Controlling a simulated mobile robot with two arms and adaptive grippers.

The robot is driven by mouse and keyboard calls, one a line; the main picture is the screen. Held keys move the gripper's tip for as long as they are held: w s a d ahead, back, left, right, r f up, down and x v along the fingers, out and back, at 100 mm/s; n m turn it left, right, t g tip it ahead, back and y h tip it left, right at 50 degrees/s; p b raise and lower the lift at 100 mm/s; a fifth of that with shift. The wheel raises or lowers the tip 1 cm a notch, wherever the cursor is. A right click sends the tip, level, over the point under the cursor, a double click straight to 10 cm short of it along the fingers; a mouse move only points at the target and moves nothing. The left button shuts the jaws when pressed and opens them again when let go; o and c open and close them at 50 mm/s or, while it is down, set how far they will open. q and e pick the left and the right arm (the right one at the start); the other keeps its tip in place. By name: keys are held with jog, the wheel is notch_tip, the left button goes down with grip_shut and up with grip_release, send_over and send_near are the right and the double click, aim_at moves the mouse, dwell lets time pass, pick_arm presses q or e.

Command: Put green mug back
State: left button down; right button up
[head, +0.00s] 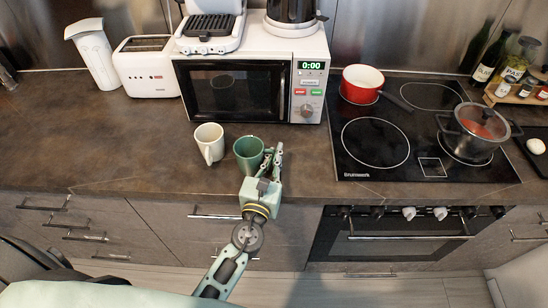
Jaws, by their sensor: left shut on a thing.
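The green mug (246,153) is upright, its opening facing up, at the front of the brown countertop, below the microwave. My left gripper (270,162) is at the mug's right side and is shut on it. The fingers hide the mug's right edge and any handle there. I cannot tell whether the mug's base touches the counter. A white mug (208,143) stands just left of the green one, with a small gap between them. My right gripper is not in view.
A microwave (238,90) stands behind the mugs, with a toaster (146,68) to its left. A black cooktop (372,143) with a red pot (361,85) and a lidded pot (473,130) lies to the right. The counter (90,150) left of the mugs is clear.

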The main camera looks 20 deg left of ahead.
pick_arm(q)
jog(key=c, duration=1.9)
grip_release()
jog(key=shift+f, duration=0.1)
